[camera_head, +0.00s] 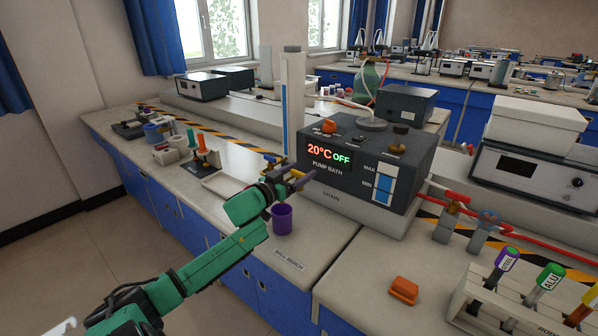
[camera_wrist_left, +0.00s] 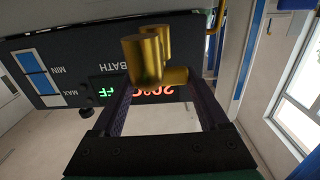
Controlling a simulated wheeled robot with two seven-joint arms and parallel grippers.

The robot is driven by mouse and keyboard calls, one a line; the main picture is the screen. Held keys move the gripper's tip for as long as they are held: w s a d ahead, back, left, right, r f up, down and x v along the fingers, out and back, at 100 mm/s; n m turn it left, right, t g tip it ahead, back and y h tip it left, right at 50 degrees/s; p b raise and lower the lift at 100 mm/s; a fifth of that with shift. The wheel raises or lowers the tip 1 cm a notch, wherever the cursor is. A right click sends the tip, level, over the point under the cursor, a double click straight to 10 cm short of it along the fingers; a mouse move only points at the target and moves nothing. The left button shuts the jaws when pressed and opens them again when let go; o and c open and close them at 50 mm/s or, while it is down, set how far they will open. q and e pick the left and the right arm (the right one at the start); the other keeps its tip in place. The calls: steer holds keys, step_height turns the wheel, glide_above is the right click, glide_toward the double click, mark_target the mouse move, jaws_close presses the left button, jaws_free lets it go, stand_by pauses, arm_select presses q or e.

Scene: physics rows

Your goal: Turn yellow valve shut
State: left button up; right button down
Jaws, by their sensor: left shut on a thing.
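The yellow valve shows as brass-gold cylinders (camera_wrist_left: 145,62) in the left wrist view, at the front of the pump bath (camera_head: 340,185). In the head view it is mostly hidden by my left gripper (camera_head: 290,182), with a small yellow part (camera_head: 297,173) showing. My left gripper is shut on the valve, its purple fingers on either side of the brass part. How far the valve is turned cannot be told. The pump bath display reads 20°C OFF. My right gripper is in neither view.
A purple cup (camera_head: 282,219) stands on the bench below my left gripper. A tall white column (camera_head: 292,95) stands behind it. Brass (camera_head: 446,222) and blue (camera_head: 480,236) fittings with red tubing lie right of the bath. An orange block (camera_head: 404,290) lies in front.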

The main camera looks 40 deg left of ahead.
arm_select(q)
steer(key=o, duration=1.2)
steer(key=shift+o, duration=0.2)
steer(key=shift+s+f, duration=0.15)
steer(key=shift+s, duration=0.3)
steer(key=s+p, duration=0.1)
steer(key=s, duration=1.2)
steer(key=shift+s, duration=0.35)
steer(key=shift+d, duration=0.1)
